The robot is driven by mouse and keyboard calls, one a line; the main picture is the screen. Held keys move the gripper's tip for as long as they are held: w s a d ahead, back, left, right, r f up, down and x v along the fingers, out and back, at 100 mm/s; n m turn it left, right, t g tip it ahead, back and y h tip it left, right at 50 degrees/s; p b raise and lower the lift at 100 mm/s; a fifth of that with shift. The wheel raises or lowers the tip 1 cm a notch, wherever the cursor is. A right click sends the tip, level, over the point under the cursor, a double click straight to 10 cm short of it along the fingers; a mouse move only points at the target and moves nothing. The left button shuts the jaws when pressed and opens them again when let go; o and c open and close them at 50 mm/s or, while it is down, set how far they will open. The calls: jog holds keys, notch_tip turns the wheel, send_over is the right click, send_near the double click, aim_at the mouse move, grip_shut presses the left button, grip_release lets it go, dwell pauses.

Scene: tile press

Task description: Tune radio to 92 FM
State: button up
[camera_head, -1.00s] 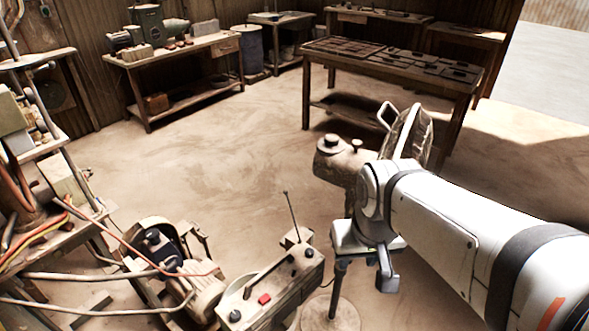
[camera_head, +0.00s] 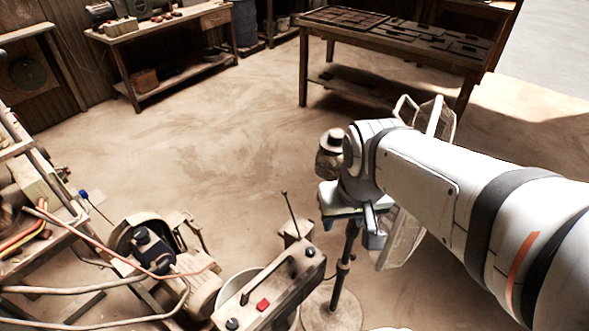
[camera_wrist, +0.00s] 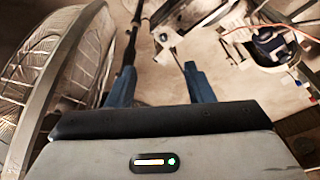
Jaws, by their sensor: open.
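The radio (camera_head: 262,296) is a worn beige box with a dark handle, a red button, dark knobs and a thin upright antenna, low in the middle of the head view. Its lower end is cut by the picture's edge. It also shows at the top of the wrist view (camera_wrist: 190,14), beyond the fingers. My gripper (camera_wrist: 160,86) is open, with two blue fingers apart and nothing between them. In the head view, my gripper (camera_head: 374,236) is to the right of the radio and apart from it. I cannot read the tuning dial.
A thin dark stand (camera_head: 347,262) with a round base stands between radio and gripper. A wire-caged fan (camera_wrist: 60,60) is close at the left of the wrist view. A motor (camera_head: 150,245) with cables lies left of the radio. The floor (camera_head: 220,130) behind is clear.

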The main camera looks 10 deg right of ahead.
jog(key=shift+o, duration=0.3)
jog(key=w+a+f+m+y, duration=0.1)
jog(key=w+a+f, duration=0.3)
jog(key=w+f, duration=0.2)
jog(key=shift+w+a+y+b, duration=0.3)
jog(key=shift+w+a, duration=0.1)
jog(key=shift+w, duration=0.75)
jog(key=m+t+h+b, duration=0.1)
jog(key=m+h+b, duration=0.1)
jog(key=m+h, duration=0.3)
send_over(310, 251)
jog(key=s+a, duration=0.2)
jog(key=s, duration=0.1)
notch_tip(310, 251, down, 31)
jog(key=m, duration=0.1)
jog(key=shift+y, duration=0.3)
jog(key=b+x, duration=0.1)
jog(key=x, duration=0.6)
jog(key=shift+w+f+b, duration=0.2)
jog(key=shift+b, duration=0.1)
jog(key=shift+c, duration=0.2)
